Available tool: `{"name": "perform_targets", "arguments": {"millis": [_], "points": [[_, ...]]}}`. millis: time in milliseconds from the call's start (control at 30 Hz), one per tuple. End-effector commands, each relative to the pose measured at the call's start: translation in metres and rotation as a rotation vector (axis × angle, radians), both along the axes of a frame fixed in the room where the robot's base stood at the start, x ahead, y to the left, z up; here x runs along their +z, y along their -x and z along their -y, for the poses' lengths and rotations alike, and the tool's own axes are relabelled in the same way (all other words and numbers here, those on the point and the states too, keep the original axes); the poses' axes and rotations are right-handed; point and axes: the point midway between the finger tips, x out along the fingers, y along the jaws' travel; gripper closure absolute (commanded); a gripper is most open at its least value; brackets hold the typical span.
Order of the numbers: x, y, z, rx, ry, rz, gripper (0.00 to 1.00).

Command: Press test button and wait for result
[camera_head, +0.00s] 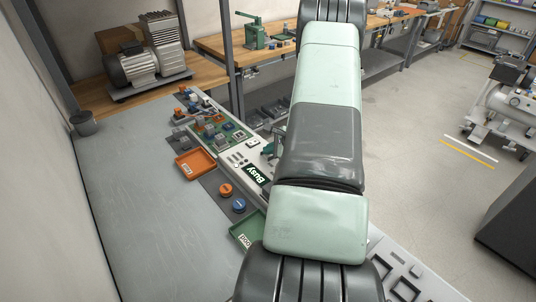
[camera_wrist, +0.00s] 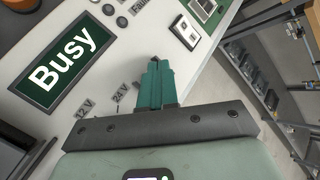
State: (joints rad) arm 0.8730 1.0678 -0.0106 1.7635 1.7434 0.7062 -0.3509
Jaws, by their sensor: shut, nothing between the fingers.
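The light test panel carries a green display reading "Busy" (camera_head: 256,174), which also shows in the wrist view (camera_wrist: 60,62). My gripper (camera_wrist: 154,70) is shut and empty, its green fingers together over the panel, right of the display and beside the "24 V" and "12 V" labels. In the head view the fingers (camera_head: 269,149) show partly, left of my arm. A small dark part shows right at the fingertips; I cannot tell if they touch it. Small round indicators or buttons (camera_wrist: 122,21) sit beyond, near a "Fault" label. No button marked as test is readable.
An orange tray (camera_head: 195,164) and a green tray (camera_head: 243,234) lie beside the panel, with orange (camera_head: 225,190) and blue (camera_head: 239,205) round pieces between. A green board with components (camera_head: 222,133) lies beyond the display. The grey bench's left is clear.

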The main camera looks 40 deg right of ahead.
Motion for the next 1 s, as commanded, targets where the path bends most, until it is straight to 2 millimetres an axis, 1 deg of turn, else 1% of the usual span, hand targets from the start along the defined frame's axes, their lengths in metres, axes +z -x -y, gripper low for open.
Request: {"name": "perform_targets", "arguments": {"millis": [300,700,1000], "points": [[0.0,0.0,0.0,0.0,0.0,-0.001,1.0],[0.017,0.0,0.0,0.0,0.0,-0.001,1.0],[0.018,0.0,0.0,0.0,0.0,0.0,1.0]]}}
